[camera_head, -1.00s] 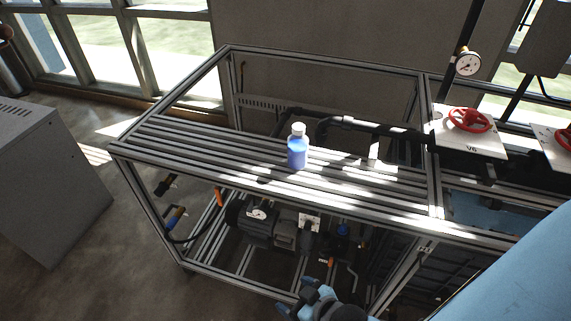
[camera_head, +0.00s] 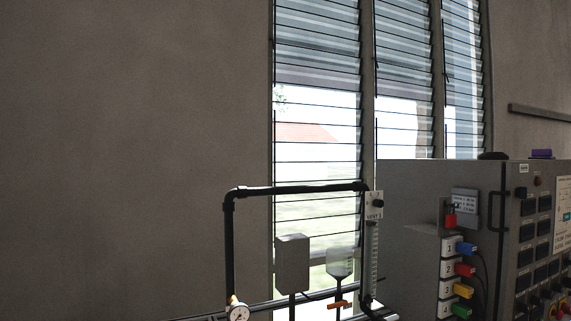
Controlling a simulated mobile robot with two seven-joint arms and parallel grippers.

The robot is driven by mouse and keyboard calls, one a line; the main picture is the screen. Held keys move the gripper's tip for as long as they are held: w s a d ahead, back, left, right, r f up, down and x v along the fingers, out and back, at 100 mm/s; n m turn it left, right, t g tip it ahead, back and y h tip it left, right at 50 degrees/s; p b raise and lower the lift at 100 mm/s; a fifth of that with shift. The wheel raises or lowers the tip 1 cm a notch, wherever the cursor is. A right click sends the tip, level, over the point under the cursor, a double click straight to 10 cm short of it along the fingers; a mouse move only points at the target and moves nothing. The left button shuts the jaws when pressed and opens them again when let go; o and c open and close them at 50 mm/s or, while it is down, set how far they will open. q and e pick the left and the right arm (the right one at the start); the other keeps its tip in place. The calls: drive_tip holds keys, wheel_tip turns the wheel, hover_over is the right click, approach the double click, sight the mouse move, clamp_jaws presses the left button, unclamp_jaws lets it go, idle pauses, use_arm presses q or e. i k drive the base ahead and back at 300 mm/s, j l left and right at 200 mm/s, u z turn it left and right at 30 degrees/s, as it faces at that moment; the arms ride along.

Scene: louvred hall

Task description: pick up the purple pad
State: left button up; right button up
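A small purple object (camera_head: 541,153), which looks like the purple pad, lies on top of the grey control cabinet (camera_head: 418,190) at the right. Only its thin side shows from here. A dark rounded object (camera_head: 493,156) sits to the left of it on the same top. Neither of my grippers is in view.
Coloured plugs with cables (camera_head: 464,269) stick out of the cabinet's front. A black pipe frame (camera_head: 290,190), a pressure gauge (camera_head: 238,313) and a grey box (camera_head: 292,262) stand left of the cabinet. Louvred windows (camera_head: 318,130) are behind.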

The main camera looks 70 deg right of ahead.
sight(545, 153)
drive_tip(key=z, duration=3.75)
drive_tip(key=i+l+z, duration=0.65)
drive_tip(key=i, duration=0.3)
drive_tip(key=i+l+z, duration=0.3)
drive_tip(key=i, duration=0.2)
drive_tip(key=i+z, duration=0.35)
drive_tip(key=i, duration=0.15)
drive_tip(key=i+u, duration=0.2)
drive_tip(key=i, duration=0.3)
drive_tip(key=i+l+u, duration=0.15)
drive_tip(key=i, duration=0.3)
drive_tip(key=i+l+u, duration=0.2)
drive_tip(key=i, duration=0.3)
drive_tip(key=i+l+u, duration=0.15)
drive_tip(key=u, duration=0.2)
drive_tip(key=i+l+u, duration=0.55)
drive_tip(key=u, duration=0.15)
